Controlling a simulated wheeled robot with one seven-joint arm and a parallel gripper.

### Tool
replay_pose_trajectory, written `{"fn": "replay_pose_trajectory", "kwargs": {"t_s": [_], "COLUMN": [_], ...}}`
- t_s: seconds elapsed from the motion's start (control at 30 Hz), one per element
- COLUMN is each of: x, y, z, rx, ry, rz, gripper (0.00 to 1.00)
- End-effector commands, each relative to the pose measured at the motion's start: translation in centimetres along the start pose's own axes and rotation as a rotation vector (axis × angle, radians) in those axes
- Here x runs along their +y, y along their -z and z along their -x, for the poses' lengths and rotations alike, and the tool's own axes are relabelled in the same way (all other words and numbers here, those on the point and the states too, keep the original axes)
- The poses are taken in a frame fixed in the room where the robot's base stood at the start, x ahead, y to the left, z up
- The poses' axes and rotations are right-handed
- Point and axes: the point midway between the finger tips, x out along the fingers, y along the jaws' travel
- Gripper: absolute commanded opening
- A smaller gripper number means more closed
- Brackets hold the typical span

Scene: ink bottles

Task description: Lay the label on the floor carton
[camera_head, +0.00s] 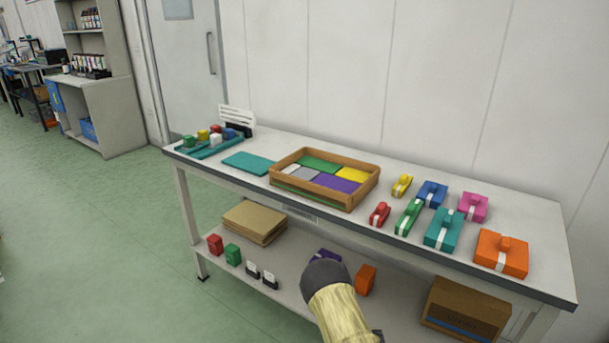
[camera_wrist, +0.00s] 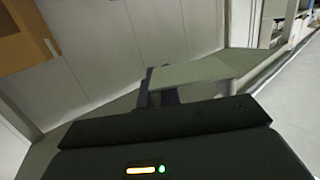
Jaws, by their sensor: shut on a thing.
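In the wrist view my gripper (camera_wrist: 160,88) shows as dark fingers shut on a flat, pale grey-green rectangular piece, which I take to be the label (camera_wrist: 195,74). It extends to the right of the fingers and is clear of any surface I can see. A brown carton (camera_wrist: 20,38) shows at the upper left of the wrist view, apart from the label. Whether it is the floor carton I cannot tell. In the head view my arm crosses the bottom middle; the gripper and label are out of sight there.
In the head view a workbench (camera_head: 540,205) holds a wooden tray (camera_head: 285,187), a teal mat (camera_head: 249,163) and several coloured blocks. Green floor (camera_head: 100,240) is open at left.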

Motion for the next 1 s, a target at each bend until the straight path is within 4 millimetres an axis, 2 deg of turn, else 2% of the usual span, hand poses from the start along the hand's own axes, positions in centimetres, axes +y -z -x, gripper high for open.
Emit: {"fn": "replay_pose_trajectory", "kwargs": {"t_s": [0.03, 1.0], "x": [0.0, 0.0], "y": [1.9, 19.5], "z": [0.4, 5.0], "rx": [0.000, 0.000], "ry": [0.000, -0.001], "rz": [0.000, 0.000], "gripper": [0.00, 0.00]}}
